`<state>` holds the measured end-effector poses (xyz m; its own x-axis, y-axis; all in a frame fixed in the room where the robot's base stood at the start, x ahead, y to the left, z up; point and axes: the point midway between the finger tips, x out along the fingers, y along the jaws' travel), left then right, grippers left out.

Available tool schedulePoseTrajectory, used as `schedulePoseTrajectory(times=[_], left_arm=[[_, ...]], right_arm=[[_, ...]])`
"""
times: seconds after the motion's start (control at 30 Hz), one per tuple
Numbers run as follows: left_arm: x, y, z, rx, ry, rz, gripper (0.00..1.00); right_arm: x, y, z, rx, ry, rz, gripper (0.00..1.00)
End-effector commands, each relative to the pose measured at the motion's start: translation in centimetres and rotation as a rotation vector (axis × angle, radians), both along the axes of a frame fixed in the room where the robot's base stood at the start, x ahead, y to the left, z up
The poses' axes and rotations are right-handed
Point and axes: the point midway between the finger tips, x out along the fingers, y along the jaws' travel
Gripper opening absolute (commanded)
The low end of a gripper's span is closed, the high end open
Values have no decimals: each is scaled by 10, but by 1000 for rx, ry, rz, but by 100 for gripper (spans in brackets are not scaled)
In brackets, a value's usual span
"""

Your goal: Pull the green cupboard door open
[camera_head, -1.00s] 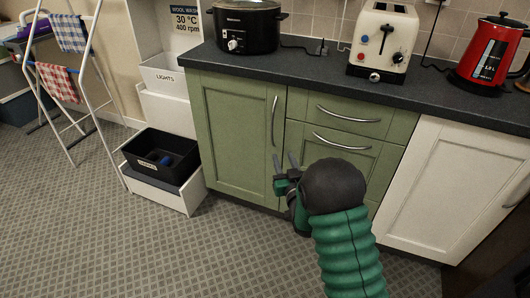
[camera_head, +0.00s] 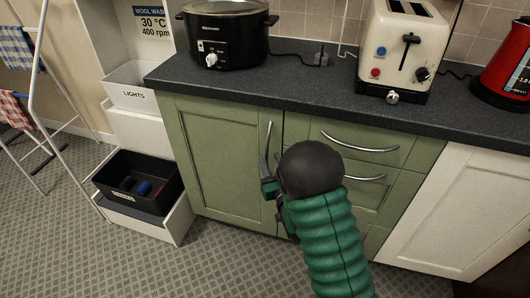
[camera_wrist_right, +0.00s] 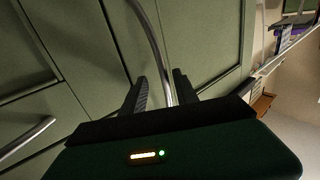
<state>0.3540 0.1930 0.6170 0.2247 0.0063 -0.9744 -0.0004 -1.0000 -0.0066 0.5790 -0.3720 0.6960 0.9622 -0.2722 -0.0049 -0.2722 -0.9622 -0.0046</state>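The green cupboard door (camera_head: 220,150) is shut, left of the green drawers in the head view. Its upright curved metal handle (camera_head: 268,134) is near its right edge. My right gripper (camera_head: 269,162) is at the lower part of this handle, partly hidden by my own dark round wrist. In the right wrist view, the handle (camera_wrist_right: 150,32) runs down between the two open fingers (camera_wrist_right: 161,82), with a gap visible on each side. The door (camera_wrist_right: 210,38) also fills the middle there. My left gripper is out of view.
Green drawers (camera_head: 345,133) and a white cupboard door (camera_head: 455,205) adjoin on the right. A white unit with a black bin (camera_head: 138,180) stands left of the door. The dark worktop (camera_head: 300,92) carries a slow cooker (camera_head: 225,35), toaster (camera_head: 400,50) and red kettle (camera_head: 505,65). Patterned floor in front is clear.

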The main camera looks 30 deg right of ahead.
Motion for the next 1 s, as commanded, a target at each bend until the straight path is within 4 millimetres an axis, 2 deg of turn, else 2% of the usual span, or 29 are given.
schedulePoseTrajectory(times=[0.23,0.5,1.0], left_arm=[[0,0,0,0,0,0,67],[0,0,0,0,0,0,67],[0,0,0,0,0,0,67]], right_arm=[[0,1,0,-1,0,1,36],[1,0,-1,2,2,1,0],[1,0,-2,1,3,0,0]])
